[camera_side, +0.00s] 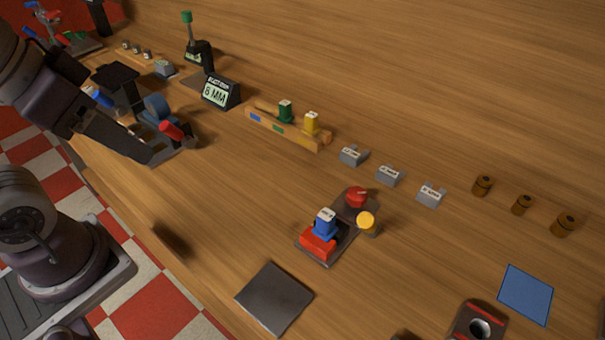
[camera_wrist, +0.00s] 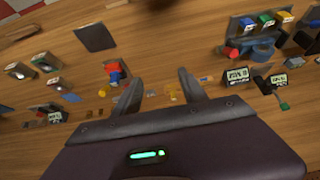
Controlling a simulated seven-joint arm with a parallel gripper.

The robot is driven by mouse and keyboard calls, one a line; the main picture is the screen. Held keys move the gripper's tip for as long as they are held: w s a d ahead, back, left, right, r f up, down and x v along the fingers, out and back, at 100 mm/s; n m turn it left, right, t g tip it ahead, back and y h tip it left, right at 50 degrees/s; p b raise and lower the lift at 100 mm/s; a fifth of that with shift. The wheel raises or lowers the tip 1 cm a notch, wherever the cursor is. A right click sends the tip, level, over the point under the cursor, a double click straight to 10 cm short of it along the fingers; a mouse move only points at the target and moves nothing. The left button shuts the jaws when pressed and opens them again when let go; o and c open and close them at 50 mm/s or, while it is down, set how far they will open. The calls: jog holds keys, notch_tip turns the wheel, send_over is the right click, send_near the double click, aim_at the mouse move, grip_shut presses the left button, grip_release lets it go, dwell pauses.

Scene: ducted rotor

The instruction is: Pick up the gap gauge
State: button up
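No part is clearly marked as the gap gauge, and I cannot tell which one it is. A green-topped piece (camera_side: 286,108) and a yellow-topped piece (camera_side: 311,122) stand on a wooden rack (camera_side: 262,120) with coloured labels. A blue piece with a pale top (camera_side: 325,222) stands by a red block (camera_side: 318,242) on a dark fixture (camera_side: 345,237). My gripper (camera_wrist: 160,82) is open in the wrist view, with nothing seen between its fingers, and appears above the table. In the side view my arm comes in from the left; its fingertips are not clear there.
Three grey labelled blocks (camera_side: 390,176) and three brown cylinders (camera_side: 522,204) line the right. A "6 MM" sign (camera_side: 220,92) stands behind the rack. A dark square plate (camera_side: 274,298) and a blue square (camera_side: 525,294) lie flat. The front left table is mostly clear.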

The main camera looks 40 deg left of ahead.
jog(key=n+g+h, duration=0.4)
jog(key=n+g, duration=0.2)
jog(key=n, duration=1.2)
send_over(324, 212)
jog(key=a, duration=0.2)
notch_tip(324, 212, down, 12)
jog(key=shift+h, duration=0.3)
jog(key=x, duration=0.7)
jog(key=shift+w+a+f, duration=0.1)
jog(key=shift+a+f, duration=0.1)
jog(key=shift+a, duration=0.1)
jog(key=shift+d+f, duration=0.2)
jog(key=shift+f, duration=0.25)
grip_shut()
